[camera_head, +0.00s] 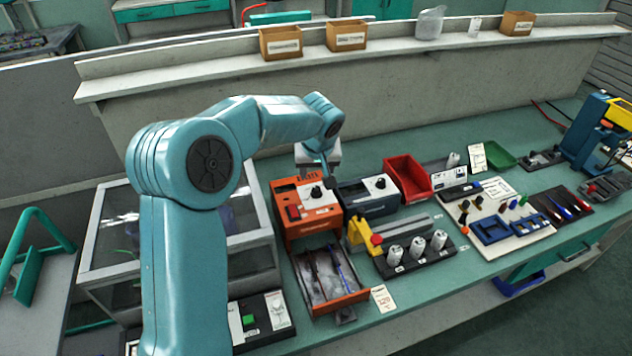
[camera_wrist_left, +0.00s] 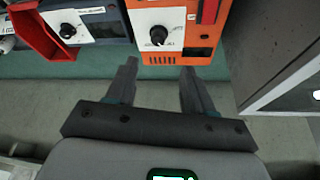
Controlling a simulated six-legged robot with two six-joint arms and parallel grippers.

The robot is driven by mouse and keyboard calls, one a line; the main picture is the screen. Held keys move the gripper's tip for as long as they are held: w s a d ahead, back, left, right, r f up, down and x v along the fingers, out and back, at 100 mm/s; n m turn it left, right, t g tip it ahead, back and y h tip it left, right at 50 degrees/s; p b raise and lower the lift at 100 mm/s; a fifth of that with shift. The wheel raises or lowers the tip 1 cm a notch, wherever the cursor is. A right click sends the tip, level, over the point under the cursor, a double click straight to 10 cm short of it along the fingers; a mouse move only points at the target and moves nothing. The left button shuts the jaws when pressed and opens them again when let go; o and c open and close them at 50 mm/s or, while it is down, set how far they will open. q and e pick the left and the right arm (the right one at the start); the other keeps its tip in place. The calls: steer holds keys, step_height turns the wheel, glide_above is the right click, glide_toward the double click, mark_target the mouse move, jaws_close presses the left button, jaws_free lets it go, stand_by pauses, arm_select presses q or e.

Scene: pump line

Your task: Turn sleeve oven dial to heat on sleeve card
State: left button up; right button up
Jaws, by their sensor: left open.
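The sleeve oven is an orange box (camera_head: 306,222) on the green bench. Its black dial (camera_head: 316,192) sits on a white plate, and in the wrist view the dial (camera_wrist_left: 158,36) has a pale pointer mark. The oven's tray (camera_head: 328,278) is out at the front with thin dark and blue items in it. A small white card (camera_head: 383,298) with red print, likely the sleeve card, stands beside the tray; I cannot read it surely. My left gripper (camera_head: 322,174) is above and behind the dial. In the wrist view my open, empty left gripper (camera_wrist_left: 160,78) points toward the dial, apart from it.
A dark blue-grey box with another dial (camera_head: 380,183) stands right beside the oven. A red bin (camera_head: 408,178) and a rack of white cylinders (camera_head: 417,252) are further right. A glass-sided case (camera_head: 105,240) stands left of the oven, close to my arm.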

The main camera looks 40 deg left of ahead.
mark_target(316, 188)
arm_select(q)
steer(key=p+x, duration=0.1)
steer(key=x, duration=0.9)
steer(key=shift+w+f+p, duration=0.3)
steer(key=shift+p, duration=0.1)
steer(key=shift+s+d+r, duration=0.15)
steer(key=shift+s+r, duration=0.1)
steer(key=shift+s, duration=0.05)
steer(key=shift+w+f, duration=0.2)
steer(key=c, duration=0.8)
jaws_close()
